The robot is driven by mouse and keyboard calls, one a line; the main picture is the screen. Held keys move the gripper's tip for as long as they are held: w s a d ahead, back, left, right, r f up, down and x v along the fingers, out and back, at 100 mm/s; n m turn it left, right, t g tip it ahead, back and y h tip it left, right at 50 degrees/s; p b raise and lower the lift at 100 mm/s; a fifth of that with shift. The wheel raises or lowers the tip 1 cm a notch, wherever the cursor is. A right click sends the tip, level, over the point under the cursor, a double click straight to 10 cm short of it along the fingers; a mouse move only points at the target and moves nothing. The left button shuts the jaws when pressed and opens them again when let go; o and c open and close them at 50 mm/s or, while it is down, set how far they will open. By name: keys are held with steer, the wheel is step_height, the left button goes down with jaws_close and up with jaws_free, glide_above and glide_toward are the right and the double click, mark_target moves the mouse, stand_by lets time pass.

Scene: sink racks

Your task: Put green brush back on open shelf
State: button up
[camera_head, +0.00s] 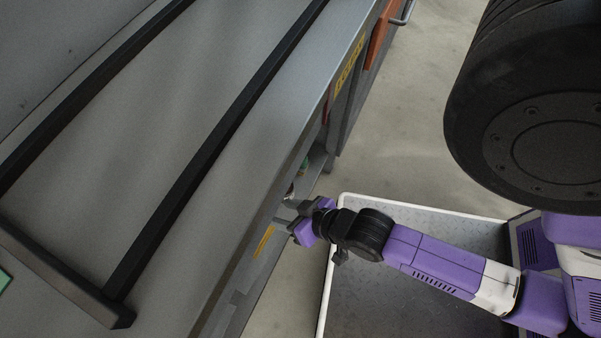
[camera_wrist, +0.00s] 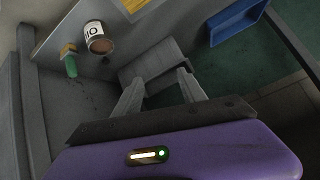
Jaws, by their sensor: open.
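The green brush (camera_wrist: 71,66) shows in the wrist view at upper left, with a tan end at its top. It rests on a grey shelf surface (camera_wrist: 95,100), beside a can. My gripper (camera_wrist: 160,78) is open and empty, to the right of the brush and apart from it. In the head view my gripper (camera_head: 290,214) reaches under the counter's edge at the open shelf (camera_head: 318,160). The brush cannot be made out clearly in the head view.
A white-labelled can (camera_wrist: 99,40) stands near the brush. A grey block-like part (camera_wrist: 155,62) lies just beyond my fingertips. A blue bin (camera_wrist: 238,22) is at upper right. The metal counter (camera_head: 200,120) with black rails overhangs the shelf.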

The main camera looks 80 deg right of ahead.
steer(key=s+a+r+n+t+y, duration=0.1)
steer(key=s+a+r+n+t, duration=0.1)
steer(key=r, duration=0.8)
steer(key=s+a+r+n+t+y, duration=0.2)
steer(key=r+n, duration=0.3)
steer(key=r, duration=0.4)
steer(key=shift+s+a+r+t, duration=0.4)
steer(key=shift+s+a+t, duration=0.2)
steer(key=shift+a+t, duration=0.15)
steer(key=shift+s, duration=0.1)
